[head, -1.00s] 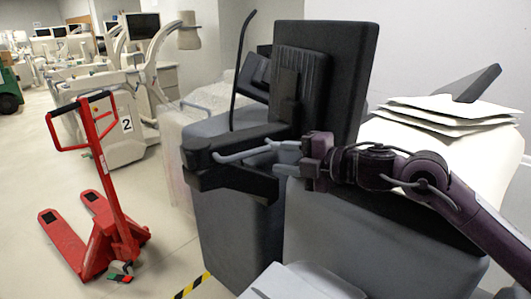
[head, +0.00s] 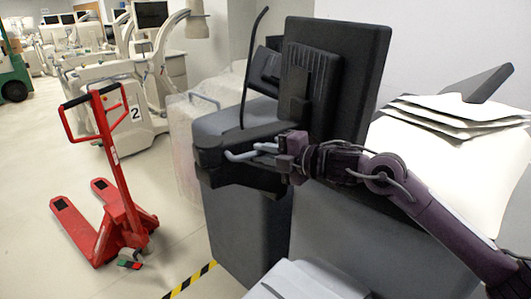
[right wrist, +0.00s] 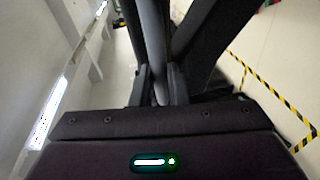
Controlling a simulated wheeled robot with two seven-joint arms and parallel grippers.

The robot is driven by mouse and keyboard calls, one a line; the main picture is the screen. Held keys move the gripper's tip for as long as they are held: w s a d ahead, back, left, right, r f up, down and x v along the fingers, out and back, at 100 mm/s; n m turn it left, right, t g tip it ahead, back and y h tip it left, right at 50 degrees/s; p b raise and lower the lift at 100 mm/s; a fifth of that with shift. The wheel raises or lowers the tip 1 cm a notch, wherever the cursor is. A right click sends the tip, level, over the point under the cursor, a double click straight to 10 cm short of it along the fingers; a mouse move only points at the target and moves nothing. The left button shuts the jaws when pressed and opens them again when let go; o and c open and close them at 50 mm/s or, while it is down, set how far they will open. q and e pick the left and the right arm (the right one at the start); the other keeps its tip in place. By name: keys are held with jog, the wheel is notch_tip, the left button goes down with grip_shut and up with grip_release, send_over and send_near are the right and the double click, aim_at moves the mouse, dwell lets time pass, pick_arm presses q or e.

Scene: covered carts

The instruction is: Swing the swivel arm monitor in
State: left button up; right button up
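The black monitor (head: 335,85) stands upright above a dark grey covered cart (head: 245,225), its ribbed back towards me. A thick black arm (head: 235,150) below it carries a light grey bar (head: 242,155) that points left. My right gripper (head: 282,150) is at the right end of this bar, below the monitor. In the right wrist view a grey bar (right wrist: 157,50) runs in between the two dark fingers (right wrist: 159,85). Whether they press on it is not clear. My left gripper is not in view.
A red pallet jack (head: 120,215) stands on the open floor at left. A covered cart with white sheets (head: 455,115) stands close by my right arm. Yellow-black floor tape (head: 190,281) runs by the cart's foot. A wrapped cart (head: 188,150) stands behind.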

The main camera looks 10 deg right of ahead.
grip_shut()
jog(key=shift+w, duration=0.1)
jog(key=shift+w+d+r+n+g+y, duration=0.1)
jog(key=shift+w+d+n+g+y, duration=0.1)
jog(key=shift+w+n+g+y, duration=0.25)
jog(key=shift+w+d+r+n+g+y, duration=0.1)
jog(key=shift+w+d+n+g+y, duration=0.05)
jog(key=shift+w+n+g+y, duration=0.25)
jog(key=shift+w+d+f+n+g+y, duration=0.1)
jog(key=shift+w+f+n+g+y, duration=0.1)
jog(key=shift+w+n+g+y, duration=0.6)
jog(key=shift+w+h, duration=0.15)
jog(key=shift+h, duration=0.1)
jog(key=o, duration=0.6)
grip_release()
